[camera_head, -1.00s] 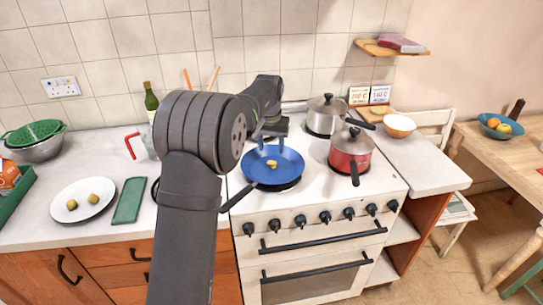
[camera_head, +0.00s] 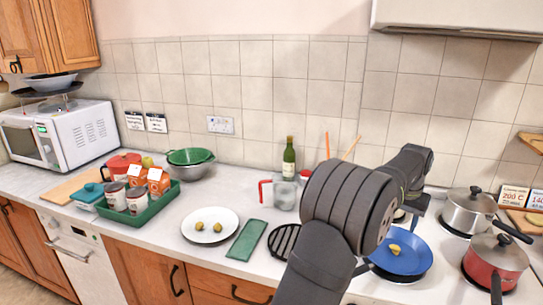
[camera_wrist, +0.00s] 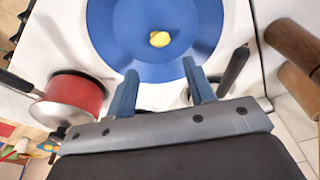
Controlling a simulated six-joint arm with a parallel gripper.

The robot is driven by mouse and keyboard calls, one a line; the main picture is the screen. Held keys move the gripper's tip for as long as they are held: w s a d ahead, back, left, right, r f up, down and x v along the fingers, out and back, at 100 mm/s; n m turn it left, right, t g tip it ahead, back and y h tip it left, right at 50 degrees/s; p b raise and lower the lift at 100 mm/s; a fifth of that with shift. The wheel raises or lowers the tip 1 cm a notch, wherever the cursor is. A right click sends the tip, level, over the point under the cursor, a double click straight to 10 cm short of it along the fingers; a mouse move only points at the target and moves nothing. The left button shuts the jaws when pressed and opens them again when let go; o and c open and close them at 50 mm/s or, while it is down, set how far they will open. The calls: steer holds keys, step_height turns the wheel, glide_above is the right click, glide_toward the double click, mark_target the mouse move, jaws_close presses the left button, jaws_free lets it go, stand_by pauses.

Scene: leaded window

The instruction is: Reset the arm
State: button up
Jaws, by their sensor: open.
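My gripper (camera_wrist: 160,92) is open and empty in the wrist view, its two blue fingers apart. It hangs over the near side of a blue pan (camera_wrist: 205,25) that holds a small yellow piece (camera_wrist: 159,39). In the head view my arm reaches over the hob, and the blue pan (camera_head: 411,262) with the yellow piece (camera_head: 395,248) shows just below the wrist. The fingertips are mostly hidden behind my arm in the head view.
A red pot (camera_head: 493,262) and a steel pot (camera_head: 466,212) stand right of the pan. Left are a white plate (camera_head: 209,238) with two yellowish pieces, a green cloth (camera_head: 247,240), a black trivet (camera_head: 284,240), a measuring jug (camera_head: 285,195), a bottle (camera_head: 289,163) and a green tray (camera_head: 150,212).

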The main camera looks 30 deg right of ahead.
mark_target(395, 247)
steer(key=f, duration=0.3)
steer(key=d+f, duration=0.1)
steer(key=f, duration=0.6)
steer(key=shift+w+d+f, duration=0.15)
steer(key=shift+w, duration=0.1)
step_height(395, 247, up, 3)
steer(key=shift+f, duration=0.2)
steer(key=shift+r, duration=0.85)
